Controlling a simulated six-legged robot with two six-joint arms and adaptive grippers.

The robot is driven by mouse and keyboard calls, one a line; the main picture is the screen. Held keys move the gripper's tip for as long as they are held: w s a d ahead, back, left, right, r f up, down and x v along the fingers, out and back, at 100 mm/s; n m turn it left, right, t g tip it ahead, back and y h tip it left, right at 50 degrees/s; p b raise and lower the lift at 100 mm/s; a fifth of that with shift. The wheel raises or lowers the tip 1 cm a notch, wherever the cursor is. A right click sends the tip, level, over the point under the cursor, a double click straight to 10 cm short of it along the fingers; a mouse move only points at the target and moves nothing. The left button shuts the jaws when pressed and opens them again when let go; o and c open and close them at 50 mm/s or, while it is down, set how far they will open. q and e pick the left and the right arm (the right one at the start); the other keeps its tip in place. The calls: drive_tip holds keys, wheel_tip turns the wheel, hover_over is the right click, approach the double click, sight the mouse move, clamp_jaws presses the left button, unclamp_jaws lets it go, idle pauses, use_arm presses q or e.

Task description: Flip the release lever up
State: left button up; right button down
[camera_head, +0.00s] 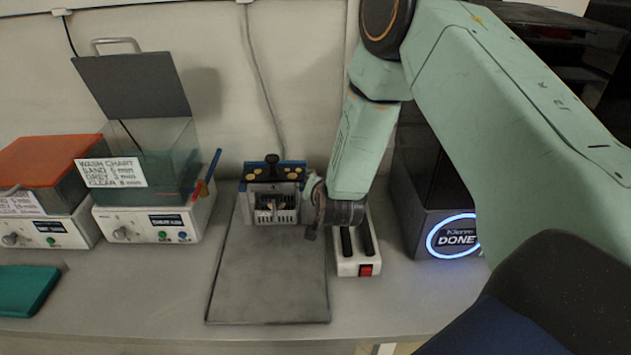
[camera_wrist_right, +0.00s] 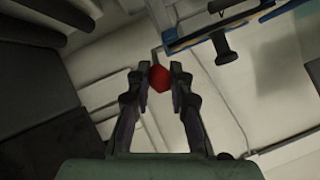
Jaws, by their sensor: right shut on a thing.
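The release lever shows only as a red ball knob (camera_wrist_right: 159,79) in the right wrist view. My right gripper (camera_wrist_right: 158,72) is shut on this knob, one dark finger on each side. In the head view my right gripper (camera_head: 311,210) is at the right side of a small blue and grey device (camera_head: 271,190). The gripper and wrist hide the knob and the lever's arm there, so I cannot tell the lever's angle. My left gripper is not in view.
The device stands at the back of a grey plate (camera_head: 268,270). A black knob (camera_head: 272,159) tops it. Right are a white box with a red switch (camera_head: 366,270) and a dark machine reading DONE (camera_head: 455,238). Left are two tank units (camera_head: 150,222).

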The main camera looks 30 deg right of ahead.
drive_tip(key=shift+w+d+r+p, duration=0.2)
drive_tip(key=shift+w+r, duration=0.1)
drive_tip(key=shift+r, duration=0.35)
drive_tip(key=shift+w+d+r+p, duration=0.2)
drive_tip(key=shift+w+r, duration=0.1)
drive_tip(key=shift+r, duration=0.45)
drive_tip(key=c, duration=1.6)
unclamp_jaws()
drive_tip(key=shift+c, duration=0.2)
drive_tip(key=o, duration=0.4)
drive_tip(key=shift+f, duration=0.25)
drive_tip(key=shift+o, duration=0.2)
drive_tip(key=shift+a, duration=0.1)
drive_tip(key=shift+s, duration=0.1)
drive_tip(key=shift+s, duration=0.1)
drive_tip(key=v, duration=1.1)
drive_tip(key=shift+s+a, duration=0.2)
drive_tip(key=shift+s, duration=0.15)
drive_tip(key=shift+r, duration=0.1)
